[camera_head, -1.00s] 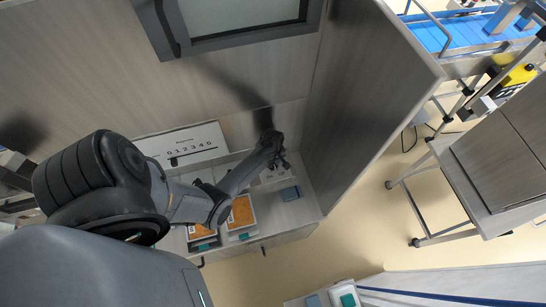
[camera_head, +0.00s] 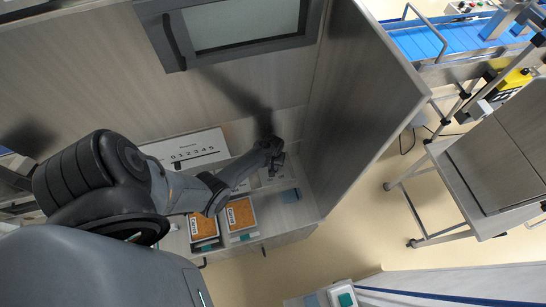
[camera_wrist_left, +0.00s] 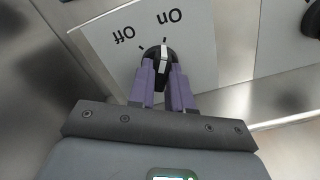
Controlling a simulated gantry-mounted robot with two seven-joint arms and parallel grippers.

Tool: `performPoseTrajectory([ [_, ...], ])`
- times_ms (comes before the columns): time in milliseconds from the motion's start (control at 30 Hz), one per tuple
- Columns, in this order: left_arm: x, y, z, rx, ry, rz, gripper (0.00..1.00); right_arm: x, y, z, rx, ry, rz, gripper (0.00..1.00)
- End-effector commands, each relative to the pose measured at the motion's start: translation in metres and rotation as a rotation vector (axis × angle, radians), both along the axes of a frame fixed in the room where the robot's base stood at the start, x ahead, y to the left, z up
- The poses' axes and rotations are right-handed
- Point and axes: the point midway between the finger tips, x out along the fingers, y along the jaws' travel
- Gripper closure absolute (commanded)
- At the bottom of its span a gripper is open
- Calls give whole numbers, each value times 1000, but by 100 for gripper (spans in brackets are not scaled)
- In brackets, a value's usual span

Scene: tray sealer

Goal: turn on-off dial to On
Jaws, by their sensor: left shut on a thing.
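The on-off dial (camera_wrist_left: 157,60) is a black knob with a white pointer line on a white label plate (camera_wrist_left: 205,50), seen in the left wrist view. The plate reads "On" and "Off", upside down in this view. The pointer line lies toward the "On" tick. My left gripper (camera_wrist_left: 163,80) has its two purple fingers shut on the dial, one on each side. In the head view my left gripper (camera_head: 271,152) reaches into the corner beside the tall panel, and the dial is hidden or too small to tell. My right gripper is in no view.
A numbered scale plate (camera_head: 195,148) is on the machine left of my gripper. Orange-filled trays (camera_head: 240,215) lie below my forearm. A tall side panel (camera_head: 360,110) rises close on the right. Another dark knob (camera_wrist_left: 312,20) shows at the wrist view's right edge.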

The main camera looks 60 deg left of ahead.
Motion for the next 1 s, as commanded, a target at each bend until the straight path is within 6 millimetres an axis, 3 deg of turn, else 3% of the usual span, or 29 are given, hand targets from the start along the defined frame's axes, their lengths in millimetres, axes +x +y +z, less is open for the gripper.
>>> performPoseTrajectory([
  [500,0,1,-1,1,-1,-21,100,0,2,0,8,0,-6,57],
  [533,0,1,-1,1,-1,-21,76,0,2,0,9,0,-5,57],
  [667,0,1,-1,1,-1,-20,56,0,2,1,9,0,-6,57],
  [1000,0,0,1,1,-1,-19,55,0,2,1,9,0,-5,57],
])
